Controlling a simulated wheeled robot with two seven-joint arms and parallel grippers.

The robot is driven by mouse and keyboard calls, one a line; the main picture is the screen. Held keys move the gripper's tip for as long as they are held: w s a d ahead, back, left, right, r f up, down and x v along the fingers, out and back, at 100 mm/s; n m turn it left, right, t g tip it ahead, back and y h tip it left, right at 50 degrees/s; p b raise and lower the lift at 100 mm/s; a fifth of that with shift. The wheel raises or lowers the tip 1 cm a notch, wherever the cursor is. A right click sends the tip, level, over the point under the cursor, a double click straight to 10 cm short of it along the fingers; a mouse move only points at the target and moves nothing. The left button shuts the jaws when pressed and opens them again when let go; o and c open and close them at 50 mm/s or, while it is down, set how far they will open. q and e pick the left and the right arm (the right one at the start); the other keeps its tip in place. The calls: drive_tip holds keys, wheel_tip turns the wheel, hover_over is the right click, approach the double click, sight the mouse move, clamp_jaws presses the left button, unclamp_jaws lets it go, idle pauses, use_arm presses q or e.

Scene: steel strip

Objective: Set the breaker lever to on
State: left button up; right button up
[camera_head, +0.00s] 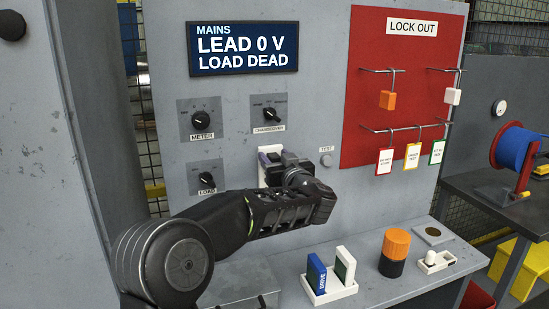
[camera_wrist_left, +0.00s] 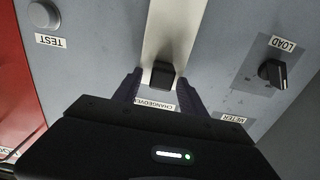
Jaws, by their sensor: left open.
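The breaker is a pale upright plate (camera_head: 263,174) on the grey panel, mostly hidden behind my left gripper in the head view. In the left wrist view the plate (camera_wrist_left: 176,30) runs down from the top edge, and the black breaker lever (camera_wrist_left: 162,76) stands out from it. My left gripper (camera_head: 273,158) is at the plate. In the left wrist view its dark fingers (camera_wrist_left: 161,82) are apart, one on each side of the lever; I cannot tell whether they touch it. The display (camera_head: 243,48) reads "MAINS LEAD 0 V LOAD DEAD". My right gripper is not in view.
Knobs marked METER (camera_head: 201,118), CHANGEOVER (camera_head: 269,114) and LOAD (camera_head: 206,178) and a TEST button (camera_head: 326,160) surround the breaker. A red lock-out board (camera_head: 365,100) holds tags. The shelf below carries a white holder (camera_head: 330,289) and an orange-capped black jar (camera_head: 394,252).

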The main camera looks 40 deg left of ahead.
use_arm(q)
drive_tip(key=b+v, duration=0.1)
drive_tip(key=v, duration=0.6)
drive_tip(key=shift+b, duration=0.3)
drive_tip(key=shift+d, duration=0.15)
